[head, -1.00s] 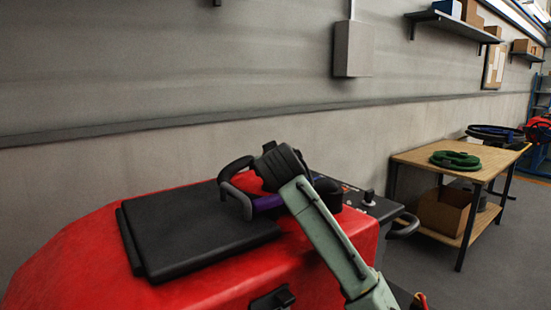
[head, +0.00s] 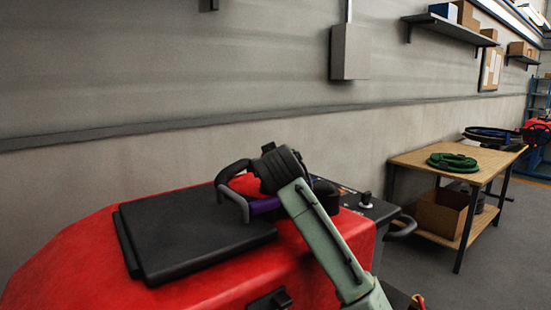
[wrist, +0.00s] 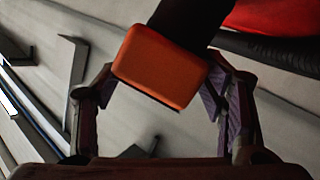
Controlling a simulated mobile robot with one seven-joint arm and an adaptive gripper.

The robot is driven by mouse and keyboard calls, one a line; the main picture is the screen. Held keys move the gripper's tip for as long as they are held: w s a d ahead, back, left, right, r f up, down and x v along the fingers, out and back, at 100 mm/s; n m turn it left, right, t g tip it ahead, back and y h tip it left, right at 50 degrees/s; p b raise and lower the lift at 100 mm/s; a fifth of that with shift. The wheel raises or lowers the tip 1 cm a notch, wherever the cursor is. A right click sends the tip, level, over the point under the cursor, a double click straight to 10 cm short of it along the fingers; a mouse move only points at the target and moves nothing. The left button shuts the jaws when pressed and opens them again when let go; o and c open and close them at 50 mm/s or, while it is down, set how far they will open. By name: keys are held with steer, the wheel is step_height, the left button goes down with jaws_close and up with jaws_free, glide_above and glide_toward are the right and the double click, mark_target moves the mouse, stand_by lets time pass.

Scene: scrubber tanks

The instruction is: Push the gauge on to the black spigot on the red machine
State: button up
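The red machine (head: 75,255) stands at the lower left of the head view, with a black lid (head: 190,235) on top. My gripper (head: 226,187) is over the right part of the machine, beside the lid. In the wrist view its fingers (wrist: 165,98) stand wide apart. An orange block (wrist: 160,68) with a black part (wrist: 190,18) beyond it shows between them, tilted. It may be the gauge; I cannot tell whether the fingers grip it. A dark round stub (head: 350,196) on the machine, just right of my arm, may be the black spigot; my arm partly covers that area.
A control panel with a knob (head: 366,199) and a black handle (head: 402,227) are at the machine's right end. The grey wall (head: 120,70) rises behind. A wooden table (head: 415,160) with a coiled green hose (head: 453,161) stands right. Floor between is clear.

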steer(key=o, duration=0.5)
steer(key=shift+w+a+f, duration=0.15)
steer(key=shift+a+f, duration=0.05)
steer(key=shift+f, duration=0.45)
steer(key=shift+w+a+f, duration=0.1)
steer(key=shift+a+f, duration=0.1)
steer(key=shift+f, duration=0.45)
steer(key=shift+c, duration=0.6)
steer(key=shift+d+r, duration=0.25)
steer(key=shift+r, duration=0.9)
steer(key=r, duration=0.5)
steer(key=shift+w+r+p, duration=0.15)
steer(key=shift+w+p, duration=0.25)
steer(key=shift+s+d+r, duration=0.1)
steer(key=shift+d+r, duration=0.2)
steer(key=shift+r, duration=0.05)
